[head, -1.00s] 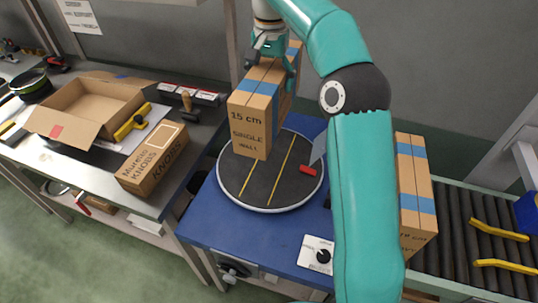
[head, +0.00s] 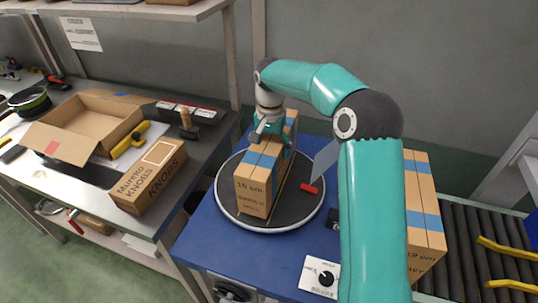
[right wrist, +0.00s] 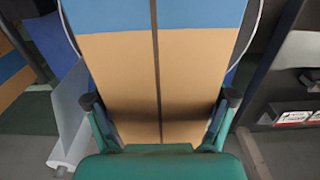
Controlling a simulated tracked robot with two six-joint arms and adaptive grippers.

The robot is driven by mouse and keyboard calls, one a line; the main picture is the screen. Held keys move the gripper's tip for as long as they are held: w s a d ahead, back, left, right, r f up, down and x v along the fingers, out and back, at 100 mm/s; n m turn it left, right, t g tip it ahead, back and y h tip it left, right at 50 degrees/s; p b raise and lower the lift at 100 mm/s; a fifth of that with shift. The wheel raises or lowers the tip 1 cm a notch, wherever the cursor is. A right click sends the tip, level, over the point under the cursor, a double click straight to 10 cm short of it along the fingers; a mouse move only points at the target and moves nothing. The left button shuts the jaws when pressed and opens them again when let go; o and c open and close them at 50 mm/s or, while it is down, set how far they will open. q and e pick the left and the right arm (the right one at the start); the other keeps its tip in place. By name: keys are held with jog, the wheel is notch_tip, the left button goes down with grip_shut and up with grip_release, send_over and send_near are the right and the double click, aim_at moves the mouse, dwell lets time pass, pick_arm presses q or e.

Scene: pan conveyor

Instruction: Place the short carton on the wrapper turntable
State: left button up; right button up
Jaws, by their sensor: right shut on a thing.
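The short carton (head: 258,187), brown with blue tape and marked 15 cm, is upright over the wrapper turntable (head: 303,208), a dark disc with a pale rim. Its base appears at disc level, but I cannot tell whether it touches. My right gripper (head: 272,146) is shut on the carton's upper part from above. In the right wrist view the carton (right wrist: 130,80) fills the middle, its seam running between the two fingers (right wrist: 160,100). The carton hides much of the disc. My left gripper is not in view.
A taller carton (head: 426,200) stands to the right, partly behind my arm, near the roller conveyor (head: 465,235). A red block (head: 309,188) is at the disc's right side. The left bench holds an open box (head: 90,125) and a Knobs carton (head: 150,177).

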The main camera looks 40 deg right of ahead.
jog(key=shift+f, duration=1.05)
jog(key=o, duration=1.6)
jog(key=shift+f, duration=0.1)
notch_tip(320, 180, up, 12)
jog(key=shift+r+p, duration=0.1)
jog(key=shift+p, duration=0.45)
